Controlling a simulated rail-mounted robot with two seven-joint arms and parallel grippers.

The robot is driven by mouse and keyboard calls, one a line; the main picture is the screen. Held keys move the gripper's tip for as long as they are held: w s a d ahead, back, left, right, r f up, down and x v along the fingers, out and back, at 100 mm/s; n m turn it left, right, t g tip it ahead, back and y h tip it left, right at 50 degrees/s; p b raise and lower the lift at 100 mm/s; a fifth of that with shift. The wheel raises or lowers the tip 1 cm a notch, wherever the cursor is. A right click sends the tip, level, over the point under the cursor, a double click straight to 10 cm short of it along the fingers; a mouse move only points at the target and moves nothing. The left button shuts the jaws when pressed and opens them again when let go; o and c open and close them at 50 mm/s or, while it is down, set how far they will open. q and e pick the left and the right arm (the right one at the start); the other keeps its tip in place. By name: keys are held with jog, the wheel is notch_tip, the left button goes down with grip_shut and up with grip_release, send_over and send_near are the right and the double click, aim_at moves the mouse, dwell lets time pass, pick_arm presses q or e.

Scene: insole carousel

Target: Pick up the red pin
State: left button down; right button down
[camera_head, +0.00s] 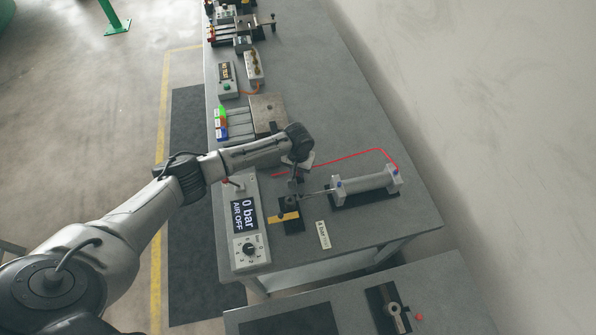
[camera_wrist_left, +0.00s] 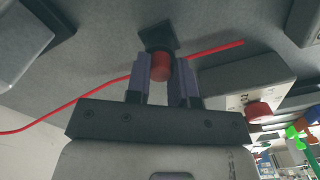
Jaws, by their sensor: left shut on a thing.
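In the left wrist view a short red cylinder, the red pin (camera_wrist_left: 160,66), sits between the two fingers of my left gripper (camera_wrist_left: 166,75). The gripper is shut on it. A dark square block (camera_wrist_left: 158,36) shows just beyond the fingertips. Whether the pin touches that block I cannot tell. In the head view my left gripper (camera_head: 296,179) is low over the bench, beside the rod of the grey cylinder (camera_head: 366,184) and above a black-and-yellow fixture (camera_head: 290,215). The pin is hidden there. My right gripper is not in view.
A control box (camera_head: 247,222) reading "0 bar AIR OFF" stands left of the fixture. A red hose (camera_head: 350,158) runs behind the gripper to the cylinder. A small label plate (camera_head: 323,235) lies in front. The bench's right edge area is clear.

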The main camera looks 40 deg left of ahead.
pick_arm(q)
jog(key=shift+r, duration=0.15)
notch_tip(320, 180, up, 4)
jog(key=shift+f, duration=0.15)
jog(key=s+d+r, duration=0.1)
jog(key=d+r, duration=0.6)
jog(key=d, duration=0.4)
jog(key=shift+s+d+p, duration=0.3)
jog(key=shift+s+p, duration=0.05)
jog(key=shift+p, duration=0.05)
